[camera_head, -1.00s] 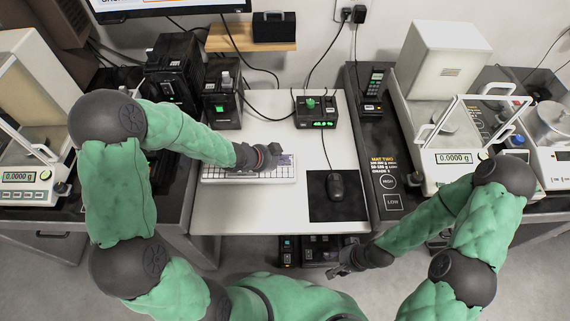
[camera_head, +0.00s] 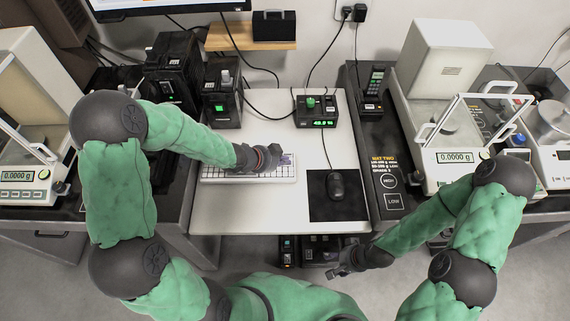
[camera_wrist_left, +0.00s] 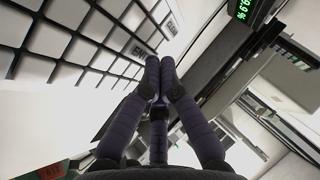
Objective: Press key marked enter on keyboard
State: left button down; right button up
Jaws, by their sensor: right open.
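The white keyboard (camera_head: 225,176) lies on the white desk, and its right part is partly hidden by my left gripper (camera_head: 284,160). In the left wrist view the keyboard's pale keys (camera_wrist_left: 75,45) fill the upper left. My left gripper's dark fingers (camera_wrist_left: 160,68) are brought together with nothing between them, their tips close to the keys at the keyboard's end. Whether the tips touch a key cannot be told. My right gripper (camera_head: 340,270) is open and empty in front of the desk's front edge.
A black mouse (camera_head: 336,185) rests on a dark mat (camera_head: 325,211) right of the keyboard. A black box with a green button (camera_head: 316,112) stands behind. Balances (camera_head: 455,160) stand on the side tables. The desk in front of the keyboard (camera_head: 250,212) is clear.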

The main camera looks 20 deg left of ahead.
pick_arm(q)
jog(key=shift+f, duration=0.35)
dwell(0.7)
jog(key=shift+r, duration=0.15)
dwell(0.3)
jog(key=shift+r+p, duration=0.55)
jog(key=shift+r, duration=0.15)
notch_tip(320, 180, up, 5)
jog(key=p, duration=0.5)
dwell(0.8)
